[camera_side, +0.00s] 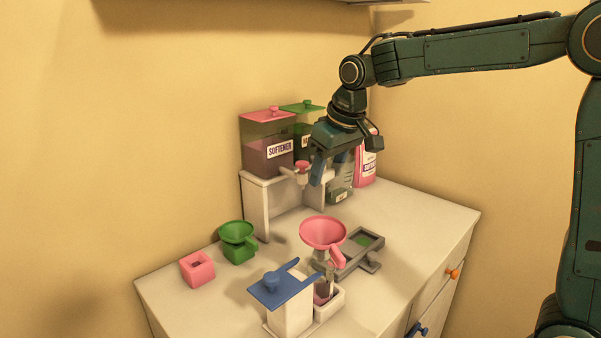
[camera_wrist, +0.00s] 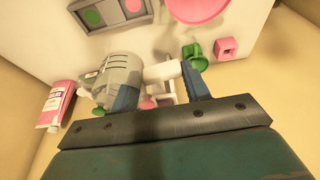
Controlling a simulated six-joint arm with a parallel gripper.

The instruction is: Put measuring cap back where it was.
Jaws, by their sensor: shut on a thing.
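My gripper (camera_side: 329,176) is over the back of the counter, in front of the dispensers. In the wrist view its two blue fingers (camera_wrist: 161,88) are shut on a small white piece, which I take for the measuring cap (camera_wrist: 163,71). The cap spans the gap between them, and its far side is hidden. In the side view the fingers mostly cover it. A grey measuring jug (camera_wrist: 122,72) stands close beside the left finger in the wrist view; whether they touch I cannot tell. A pink detergent bottle (camera_side: 367,166) stands behind the jug, and also shows in the wrist view (camera_wrist: 56,105).
The softener dispenser (camera_side: 265,155), with a pink-knobbed tap (camera_side: 302,167), stands left of my gripper.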

